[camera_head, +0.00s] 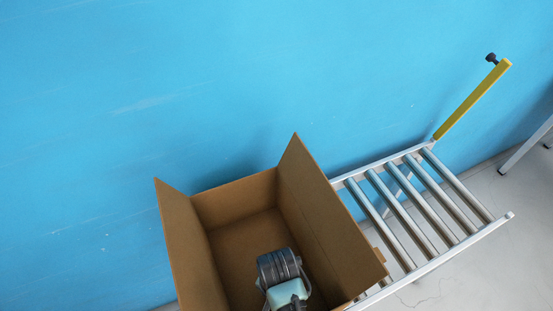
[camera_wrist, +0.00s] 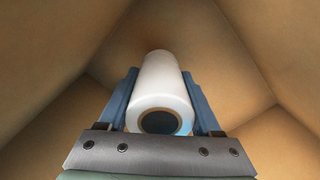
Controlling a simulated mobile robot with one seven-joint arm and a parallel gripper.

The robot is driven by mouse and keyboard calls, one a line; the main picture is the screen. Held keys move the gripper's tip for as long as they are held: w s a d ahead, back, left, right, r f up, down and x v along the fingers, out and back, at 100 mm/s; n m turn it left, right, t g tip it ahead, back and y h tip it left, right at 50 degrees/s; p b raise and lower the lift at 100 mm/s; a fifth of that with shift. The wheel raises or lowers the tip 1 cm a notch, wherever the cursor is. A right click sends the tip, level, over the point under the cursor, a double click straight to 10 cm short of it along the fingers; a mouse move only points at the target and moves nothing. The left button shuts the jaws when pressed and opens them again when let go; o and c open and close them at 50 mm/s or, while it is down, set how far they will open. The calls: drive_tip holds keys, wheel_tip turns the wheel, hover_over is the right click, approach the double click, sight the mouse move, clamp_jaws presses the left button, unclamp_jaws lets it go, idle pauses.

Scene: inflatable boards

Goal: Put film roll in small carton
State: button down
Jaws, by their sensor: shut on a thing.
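The film roll (camera_wrist: 162,92) is white with a dark hollow core. It shows in the wrist view between the two blue fingers of my gripper (camera_wrist: 160,98), which is shut on it. The small carton (camera_head: 183,238) is an open brown cardboard box in the lower middle of the head view, with flaps standing up. My gripper (camera_head: 286,290) is over or inside the carton opening, near its right wall. Brown carton walls surround the roll in the wrist view. The head view hides the film roll, and I cannot tell whether the roll touches the carton floor.
A metal roller conveyor (camera_head: 420,215) runs beside the carton on the right. A yellow post (camera_head: 473,98) with a black knob stands at its far end. A blue wall (camera_head: 180,80) closes off the back. Grey floor (camera_head: 500,255) is clear at right.

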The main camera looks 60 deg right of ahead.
drive_tip(key=shift+f, duration=1.75)
drive_tip(key=shift+c, duration=0.3)
unclamp_jaws()
drive_tip(key=shift+f, duration=0.15)
wheel_tip(320, 180, up, 12)
drive_tip(key=shift+r+p, duration=0.2)
drive_tip(key=shift+p, duration=0.35)
